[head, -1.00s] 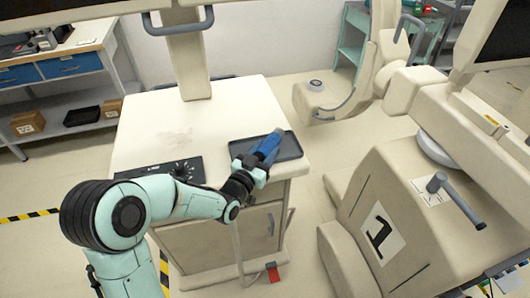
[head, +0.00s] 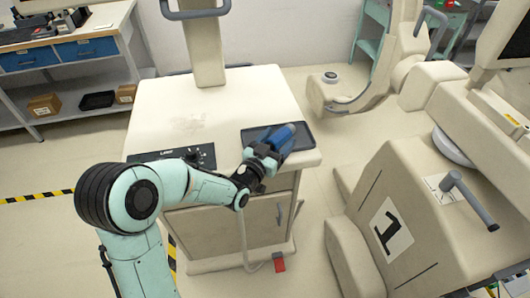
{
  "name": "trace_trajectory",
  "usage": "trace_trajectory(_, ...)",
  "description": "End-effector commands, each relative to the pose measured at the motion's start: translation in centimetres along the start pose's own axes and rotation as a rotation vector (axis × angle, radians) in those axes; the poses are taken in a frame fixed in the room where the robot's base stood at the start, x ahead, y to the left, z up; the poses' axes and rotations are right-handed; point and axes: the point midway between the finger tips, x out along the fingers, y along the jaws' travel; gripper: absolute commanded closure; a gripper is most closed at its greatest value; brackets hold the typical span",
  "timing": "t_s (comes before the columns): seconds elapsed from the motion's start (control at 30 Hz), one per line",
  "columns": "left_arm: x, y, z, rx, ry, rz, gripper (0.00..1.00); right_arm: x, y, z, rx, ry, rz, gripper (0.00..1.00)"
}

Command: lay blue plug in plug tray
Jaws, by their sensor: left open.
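The blue plug (head: 281,136) lies tilted across the dark plug tray (head: 304,139), over its front middle part. The tray sits on the right side of the cream cart top. My left gripper (head: 265,152) is open at the near end of the plug, with its fingers close around or beside it. The fingers partly hide the plug's near end, and I cannot tell whether they touch it. The plug appears to be within the tray's outline. My right gripper is not in view.
A dark control panel (head: 172,156) lies on the cart top (head: 165,105) left of the tray. A cream column (head: 204,55) rises at the cart's back. A large cream machine (head: 400,220) marked 1 stands at the right. Shelves with brown boxes (head: 44,105) are at the far left.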

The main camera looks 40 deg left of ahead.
Motion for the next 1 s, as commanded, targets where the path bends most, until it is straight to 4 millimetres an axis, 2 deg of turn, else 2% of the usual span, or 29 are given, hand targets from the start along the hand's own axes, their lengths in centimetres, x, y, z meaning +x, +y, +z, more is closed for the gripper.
trace_trajectory(0.03, -0.2, 0.0, 0.5, -0.016, -0.032, -0.002, 0.29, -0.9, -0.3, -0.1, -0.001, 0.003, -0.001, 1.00)
trace_trajectory(0.1, -0.2, 0.0, -0.3, -0.015, -0.031, -0.002, 0.29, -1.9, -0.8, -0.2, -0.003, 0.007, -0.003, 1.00)
trace_trajectory(0.2, -3.1, 0.0, 0.2, -0.008, -0.028, -0.003, 0.29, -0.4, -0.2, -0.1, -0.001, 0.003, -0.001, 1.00)
trace_trajectory(0.4, -8.0, 0.0, 0.0, -0.004, -0.020, -0.002, 0.29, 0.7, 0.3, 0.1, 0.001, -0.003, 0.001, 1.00)
trace_trajectory(0.53, -9.9, 0.0, 0.0, -0.002, -0.014, 0.000, 0.29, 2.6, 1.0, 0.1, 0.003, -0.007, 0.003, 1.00)
trace_trajectory(0.8, -11.4, 0.1, -0.1, -0.001, -0.012, 0.006, 0.29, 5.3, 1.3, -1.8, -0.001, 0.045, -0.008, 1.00)
trace_trajectory(1.0, -12.0, 0.1, -0.3, -0.002, -0.014, 0.003, 0.29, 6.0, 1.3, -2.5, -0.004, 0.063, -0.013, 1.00)
